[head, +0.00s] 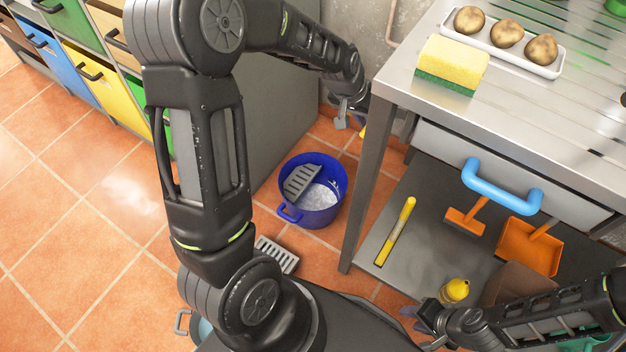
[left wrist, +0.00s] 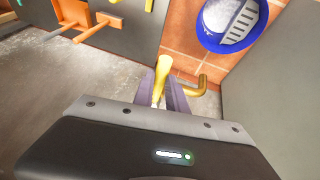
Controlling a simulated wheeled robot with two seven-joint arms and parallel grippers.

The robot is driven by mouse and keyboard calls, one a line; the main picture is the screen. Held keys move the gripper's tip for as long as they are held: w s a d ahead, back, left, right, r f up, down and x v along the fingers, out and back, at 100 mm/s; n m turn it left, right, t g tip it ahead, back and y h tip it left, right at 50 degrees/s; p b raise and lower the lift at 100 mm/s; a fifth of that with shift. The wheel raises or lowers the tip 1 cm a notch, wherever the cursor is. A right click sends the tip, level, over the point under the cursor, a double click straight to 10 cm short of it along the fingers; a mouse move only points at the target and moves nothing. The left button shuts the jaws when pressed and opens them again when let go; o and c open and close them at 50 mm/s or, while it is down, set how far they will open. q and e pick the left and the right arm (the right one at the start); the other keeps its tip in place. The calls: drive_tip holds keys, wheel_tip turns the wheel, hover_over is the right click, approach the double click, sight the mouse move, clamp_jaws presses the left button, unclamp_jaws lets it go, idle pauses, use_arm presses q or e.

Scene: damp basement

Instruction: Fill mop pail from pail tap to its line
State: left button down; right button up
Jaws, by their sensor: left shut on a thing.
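The blue mop pail (head: 325,213) stands on the floor tiles below the wall, with a grey slatted insert in it. Pale, shiny stuff shows inside, but I cannot make out a line or the exact level. The pail also shows in the left wrist view (left wrist: 222,45). My left gripper (head: 350,115) is above and beyond the pail, by the wall. In the left wrist view its fingers (left wrist: 164,90) are shut on the yellow tap handle (left wrist: 163,68), beside the brass tap spout (left wrist: 203,87). My right gripper (head: 424,326) looks open and empty at the lower right.
A steel table (head: 410,75) stands right of the pail, with a sponge (head: 452,62) and a tray of potatoes (head: 553,70) on top. Its lower shelf holds a yellow bottle (head: 455,290) near my right gripper. A floor grate (head: 277,254) lies near the pail.

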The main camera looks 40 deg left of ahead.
use_arm(q)
drive_tip(key=shift+w+r+g+p, duration=0.1)
drive_tip(key=shift+r+g+p, duration=0.25)
drive_tip(key=shift+p, duration=0.6)
drive_tip(key=shift+w+r+g+p, duration=0.35)
drive_tip(key=shift+g+p, duration=0.5)
drive_tip(key=shift+p, duration=1.1)
drive_tip(key=shift+s, duration=0.1)
drive_tip(key=shift+r, duration=0.15)
drive_tip(key=shift+r+p, duration=0.25)
drive_tip(key=shift+p, duration=0.55)
drive_tip(key=shift+w+a+r+n+g+p, duration=0.1)
drive_tip(key=shift+w+r+n+g+p, duration=0.3)
drive_tip(key=shift+g+p, duration=0.85)
drive_tip(key=shift+w+p, duration=0.1)
drive_tip(key=shift+p, duration=0.25)
idle(2.5)
